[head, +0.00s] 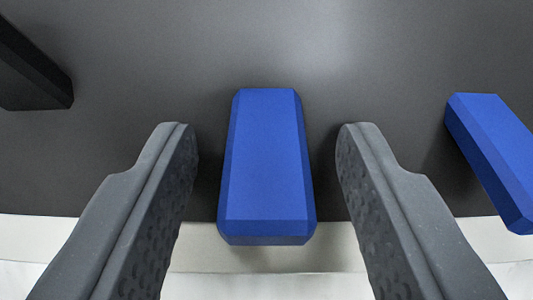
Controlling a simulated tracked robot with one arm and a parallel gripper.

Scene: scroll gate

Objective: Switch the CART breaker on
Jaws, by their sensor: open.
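A blue breaker lever (267,165) stands out from a dark grey panel in the middle of the head view. My gripper (267,140) is open, with one finger on each side of this lever and a visible gap on both sides. A second blue lever (492,160) is at the right edge, outside my right finger. A black lever (30,72) is at the upper left. No label shows, so I cannot tell which lever is the CART breaker or which position is on.
The dark panel (180,55) fills the upper view and is bare between the levers. A pale band (205,250) runs along its lower edge. The neighbouring blue lever is close to my right finger.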

